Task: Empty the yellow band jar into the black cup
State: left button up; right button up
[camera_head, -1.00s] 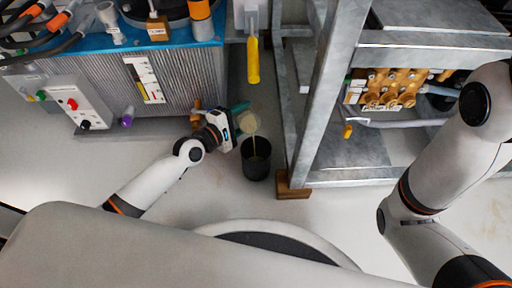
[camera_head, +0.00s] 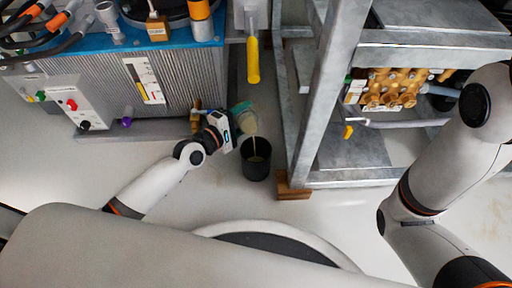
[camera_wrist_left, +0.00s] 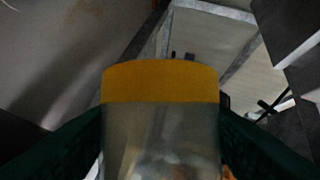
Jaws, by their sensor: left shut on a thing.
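The jar (camera_head: 247,122) is held tilted just above the black cup (camera_head: 256,160). In the left wrist view the jar (camera_wrist_left: 160,135) is see-through, with a yellow band (camera_wrist_left: 160,82) around its end. My left gripper (camera_head: 238,114) is shut on the jar, with a finger on either side of it in the wrist view. A thin pale stream (camera_head: 254,145) runs from the jar's mouth down into the cup. The cup stands upright on the floor, and some pale content shows inside it. My right arm is at the right of the head view, but its gripper is out of view.
A metal frame (camera_head: 325,100) on a wooden block (camera_head: 292,187) stands close to the right of the cup. A ribbed cabinet (camera_head: 185,80) with a blue top is behind my left gripper. Floor (camera_head: 215,200) in front of the cup is clear.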

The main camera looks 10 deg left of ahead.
aim_at(246, 119)
pick_arm(q)
jog(key=shift+s+d+r+m+t+p, duration=0.3)
jog(key=shift+s+d+m, duration=0.15)
jog(key=shift+m, duration=0.15)
dwell(0.6)
jog(key=shift+s+d+r+m+t+h, duration=0.15)
jog(key=shift+r+m+t, duration=0.15)
jog(key=shift+m, duration=0.25)
jog(key=shift+s+r+m+t+h, duration=0.15)
jog(key=shift+r+m+t, duration=0.1)
jog(key=shift+m, duration=0.3)
dwell(1.1)
